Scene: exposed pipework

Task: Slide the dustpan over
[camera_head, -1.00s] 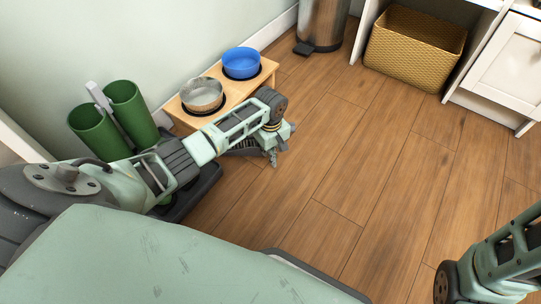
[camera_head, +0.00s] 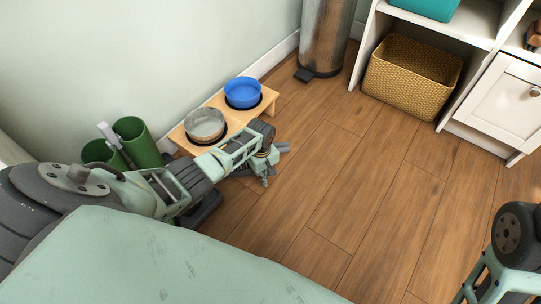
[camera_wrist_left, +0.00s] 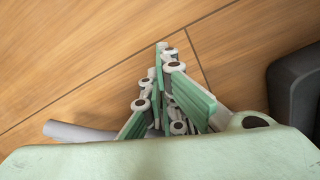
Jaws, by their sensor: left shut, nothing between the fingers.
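No whole dustpan shows clearly. A light grey rounded handle-like piece (camera_wrist_left: 80,131) lies on the floor beside my left gripper in the left wrist view. It may be part of the dustpan; the rest is hidden behind my gripper and wrist. In the head view, a grey piece (camera_head: 282,147) shows just right of the gripper, perhaps the same thing. My left gripper (camera_head: 267,179) points down low over the floor in front of the bowl stand. It is shut and empty, with its fingertips (camera_wrist_left: 165,47) together. My right gripper is out of view.
A wooden stand (camera_head: 264,104) holds a metal bowl (camera_head: 205,124) and a blue bowl (camera_head: 242,92) by the wall. Green boot-like tubes (camera_head: 137,141) stand left. A metal bin (camera_head: 325,38) and woven basket (camera_head: 412,77) are behind. The floor (camera_head: 345,190) to the right is clear.

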